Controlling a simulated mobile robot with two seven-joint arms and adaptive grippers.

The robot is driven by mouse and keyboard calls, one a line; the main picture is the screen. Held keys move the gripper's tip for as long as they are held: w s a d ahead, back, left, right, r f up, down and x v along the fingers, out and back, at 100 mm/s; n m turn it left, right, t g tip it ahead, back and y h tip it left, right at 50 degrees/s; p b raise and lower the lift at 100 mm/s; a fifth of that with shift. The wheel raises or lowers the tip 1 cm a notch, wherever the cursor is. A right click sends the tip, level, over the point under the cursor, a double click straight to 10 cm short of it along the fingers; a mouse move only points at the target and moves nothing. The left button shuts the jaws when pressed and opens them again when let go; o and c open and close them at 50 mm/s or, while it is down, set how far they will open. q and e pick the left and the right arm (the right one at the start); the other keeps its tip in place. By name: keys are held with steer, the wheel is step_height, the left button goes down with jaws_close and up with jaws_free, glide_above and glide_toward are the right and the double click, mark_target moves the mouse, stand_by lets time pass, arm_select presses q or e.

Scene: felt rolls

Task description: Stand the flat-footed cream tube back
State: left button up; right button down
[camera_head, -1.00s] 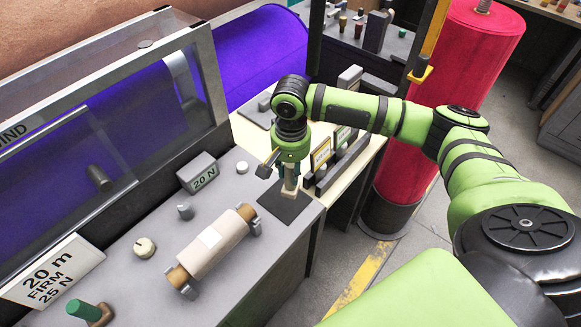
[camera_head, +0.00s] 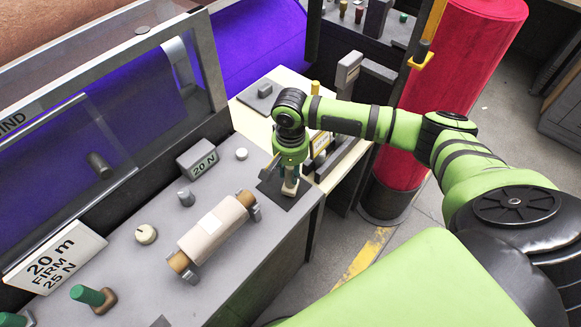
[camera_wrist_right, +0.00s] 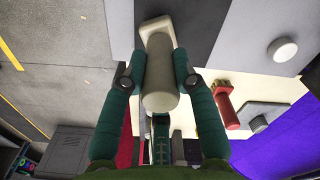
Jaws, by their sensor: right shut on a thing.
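The cream tube (camera_wrist_right: 160,85) has a flat squarish cream foot (camera_wrist_right: 155,27) at its far end in the right wrist view. My right gripper (camera_wrist_right: 161,75) is shut on the tube, with one dark green finger on each side. In the head view my right gripper (camera_head: 291,170) points down over a dark square pad (camera_head: 300,203) near the counter's corner. A short piece of the cream tube (camera_head: 290,187) shows under the fingers, roughly upright over the pad. I cannot tell whether its foot touches the pad. My left gripper is not in view.
A wrapped roll (camera_head: 213,232) lies in holders on the counter, left of the pad. A "20 N" block (camera_head: 201,160), knobs and a green-handled piece (camera_head: 90,295) stand around it. A pale table (camera_head: 262,107) with small signs lies behind. A red roll (camera_head: 465,60) stands right.

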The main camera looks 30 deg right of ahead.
steer(key=shift+f, duration=0.45)
stand_by(0.5)
steer(key=c, duration=0.9)
jaws_free()
step_height(320, 180, up, 12)
